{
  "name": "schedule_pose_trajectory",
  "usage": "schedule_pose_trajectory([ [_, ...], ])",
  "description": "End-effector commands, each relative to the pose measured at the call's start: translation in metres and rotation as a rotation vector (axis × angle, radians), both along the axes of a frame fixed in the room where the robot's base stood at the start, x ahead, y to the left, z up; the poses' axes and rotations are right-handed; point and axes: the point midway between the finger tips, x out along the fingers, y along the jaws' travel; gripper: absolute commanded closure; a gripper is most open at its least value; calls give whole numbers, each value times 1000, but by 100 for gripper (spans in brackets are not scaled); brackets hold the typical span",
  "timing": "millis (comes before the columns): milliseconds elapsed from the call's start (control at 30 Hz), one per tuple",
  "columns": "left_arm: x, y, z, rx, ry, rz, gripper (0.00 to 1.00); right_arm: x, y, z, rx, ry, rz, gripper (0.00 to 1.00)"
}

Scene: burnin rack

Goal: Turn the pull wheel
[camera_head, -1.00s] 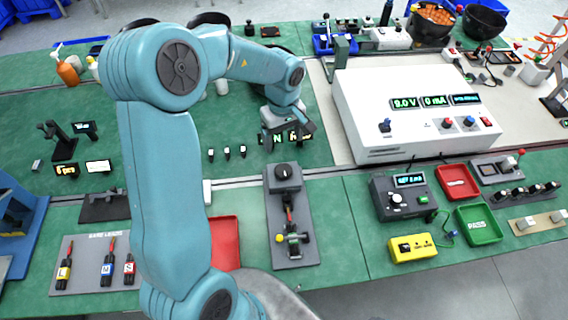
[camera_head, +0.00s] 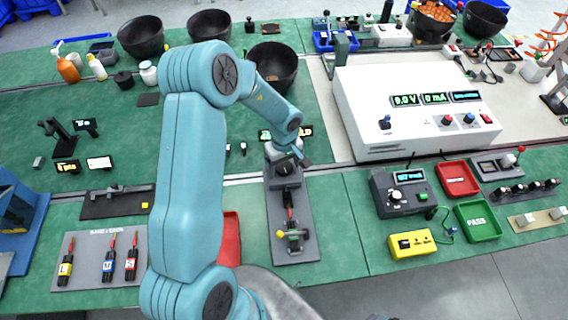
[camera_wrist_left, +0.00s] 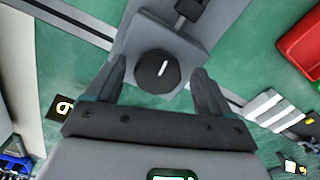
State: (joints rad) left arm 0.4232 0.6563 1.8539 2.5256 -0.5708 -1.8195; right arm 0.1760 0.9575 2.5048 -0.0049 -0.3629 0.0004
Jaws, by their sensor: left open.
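The pull wheel is a round black knob with a white mark (camera_wrist_left: 158,70), seen in the left wrist view on the grey block of a pull fixture. In the head view the grey fixture plate (camera_head: 304,241) lies on the green bench, and the gripper hides most of the knob. My left gripper (camera_head: 287,164) is over the far end of the fixture. In the left wrist view the open left gripper (camera_wrist_left: 158,82) has one finger on each side of the knob, apart from it. My right gripper is not in view.
A red tray (camera_head: 231,240) lies left of the fixture, partly behind my arm. A grey control box (camera_head: 402,190) stands to the right, with a yellow box (camera_head: 412,245) in front. A large white instrument (camera_head: 400,120) stands behind. Bare green mat lies right of the fixture.

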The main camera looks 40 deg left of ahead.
Motion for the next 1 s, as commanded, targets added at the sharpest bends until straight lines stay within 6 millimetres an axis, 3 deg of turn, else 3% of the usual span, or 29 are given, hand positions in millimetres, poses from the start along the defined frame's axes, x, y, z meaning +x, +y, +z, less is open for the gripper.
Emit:
schedule_pose_trajectory([
  [33, 0, 0, 0, 0, 0, 0, 25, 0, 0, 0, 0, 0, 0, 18],
  [200, 0, 0, 0, 0, -1, -1, 74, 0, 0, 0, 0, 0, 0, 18],
  [567, 0, -1, 2, 0, 0, 48, 74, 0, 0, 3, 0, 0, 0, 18],
  [1000, 3, 0, 2, 0, -2, 388, 74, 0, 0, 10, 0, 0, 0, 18],
])
